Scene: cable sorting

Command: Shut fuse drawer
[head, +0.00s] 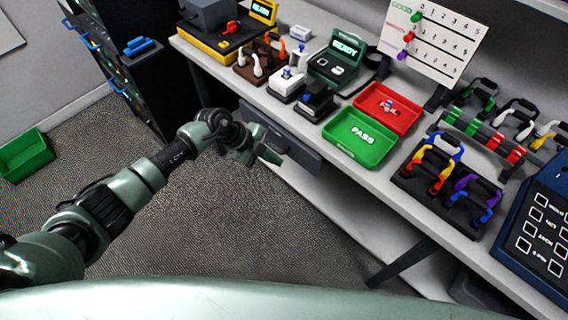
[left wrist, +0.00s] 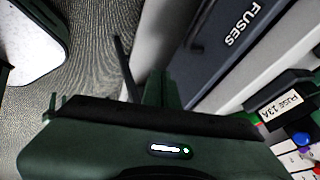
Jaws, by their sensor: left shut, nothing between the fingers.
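The fuse drawer (head: 300,150) is a dark grey front under the workbench's front edge in the head view. Its white FUSES label shows on the dark panel in the left wrist view (left wrist: 215,60). I cannot tell how far the drawer stands out from the bench. My left gripper (head: 262,157) is shut and empty, close to the drawer front in the head view. In the left wrist view its fingers (left wrist: 150,88) are beside the drawer panel; I cannot tell whether they touch it. My right gripper is not in view.
The workbench (head: 345,165) holds a green PASS tray (head: 345,150), a red tray (head: 372,100), a READY tester (head: 335,70) and cable racks (head: 440,195). A dark cabinet (head: 130,80) and green bin (head: 25,155) stand at left. The carpet (head: 250,230) before the bench is clear.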

